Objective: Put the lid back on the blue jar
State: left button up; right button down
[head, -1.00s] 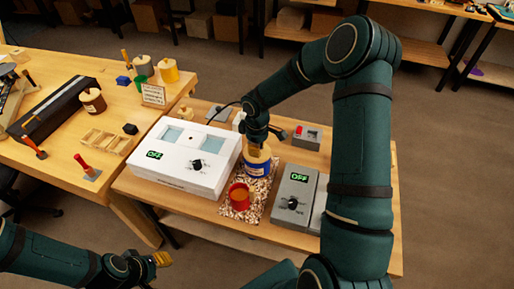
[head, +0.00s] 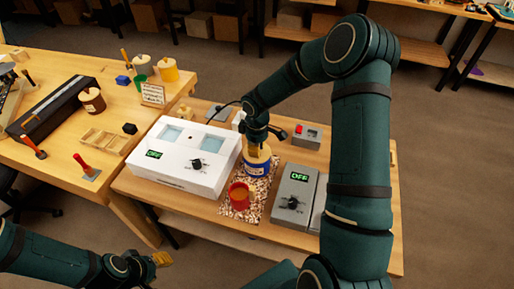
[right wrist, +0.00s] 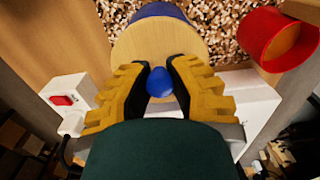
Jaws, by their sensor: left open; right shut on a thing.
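The blue jar (head: 257,168) stands on a speckled mat in the head view, below my right gripper (head: 258,143). In the right wrist view its blue side (right wrist: 162,10) shows past the edge of the round wooden lid (right wrist: 150,42). My right gripper (right wrist: 160,85) is shut on the lid's blue knob (right wrist: 160,80). The lid is over the jar's mouth; I cannot tell whether it is fully seated or slightly above. My left gripper (head: 161,259) is open and empty at the lower left, away from the jar.
A red cup (head: 240,197) stands in front of the jar on the speckled mat (head: 255,209). A white box with an OFF display (head: 184,158) is left of it, a grey OFF box (head: 294,196) right. A red-button box (head: 307,136) is behind. Left bench holds pots and tools.

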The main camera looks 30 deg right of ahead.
dwell(0.3)
jog(key=shift+c, duration=1.5)
grip_release()
jog(key=shift+r, duration=0.1)
jog(key=shift+r+p, duration=2.4)
jog(key=shift+r, duration=1.05)
grip_shut()
